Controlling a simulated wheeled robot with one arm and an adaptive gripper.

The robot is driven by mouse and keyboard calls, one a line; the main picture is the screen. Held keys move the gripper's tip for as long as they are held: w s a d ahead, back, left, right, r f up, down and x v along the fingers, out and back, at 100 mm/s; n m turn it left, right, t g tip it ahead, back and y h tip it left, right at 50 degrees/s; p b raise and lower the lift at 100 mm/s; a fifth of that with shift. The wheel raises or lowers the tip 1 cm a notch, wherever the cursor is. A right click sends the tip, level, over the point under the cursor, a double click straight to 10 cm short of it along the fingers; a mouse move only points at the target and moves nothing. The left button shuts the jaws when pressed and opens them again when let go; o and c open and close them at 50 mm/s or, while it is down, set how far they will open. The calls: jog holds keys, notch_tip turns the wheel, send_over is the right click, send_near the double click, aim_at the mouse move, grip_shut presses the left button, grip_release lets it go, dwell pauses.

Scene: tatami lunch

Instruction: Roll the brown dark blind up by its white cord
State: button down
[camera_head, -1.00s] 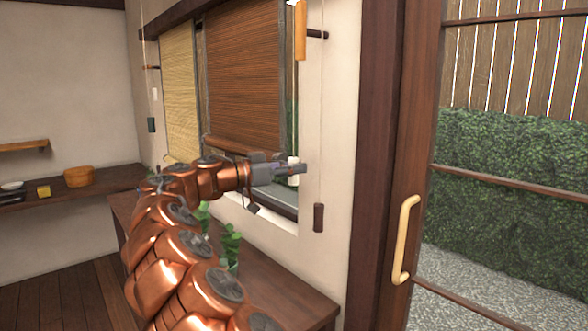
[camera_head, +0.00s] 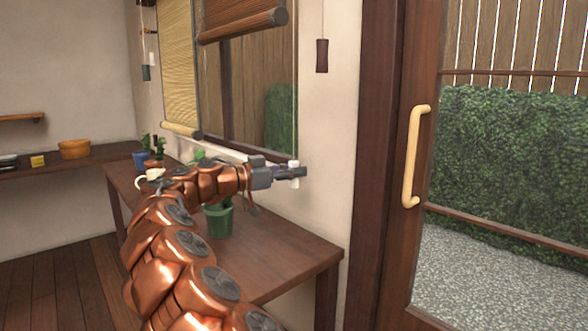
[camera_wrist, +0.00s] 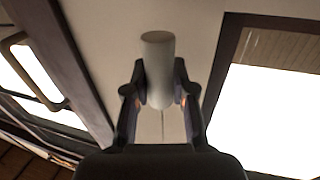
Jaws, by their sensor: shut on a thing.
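The brown dark blind (camera_head: 238,22) hangs in the upper part of the window. Its rolled lower edge is in view and bare glass shows below it; its top is out of the picture. The white cord (camera_head: 296,110) runs down the window's right side to a white pull (camera_head: 294,172). My gripper (camera_head: 292,173) is shut on this pull, low beside the wall above the wooden table. The wrist view shows the pale cylindrical pull (camera_wrist: 158,70) upright between both fingers (camera_wrist: 159,92), with a thin cord line at it.
A dark pull (camera_head: 322,56) hangs to the right on another cord. A yellow blind (camera_head: 180,70) covers the left window part. The table (camera_head: 285,255) below my arm bears a green pot (camera_head: 219,220) and other plants. A sliding door (camera_head: 395,200) stands right.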

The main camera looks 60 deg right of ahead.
aim_at(293, 187)
notch_tip(293, 187, down, 5)
jog(key=b, duration=0.2)
jog(key=shift+r+b, duration=0.2)
jog(key=shift+b, duration=0.15)
jog(key=c, duration=0.9)
grip_release()
jog(key=shift+r, duration=0.1)
jog(key=shift+c, duration=0.2)
jog(key=v, duration=1.2)
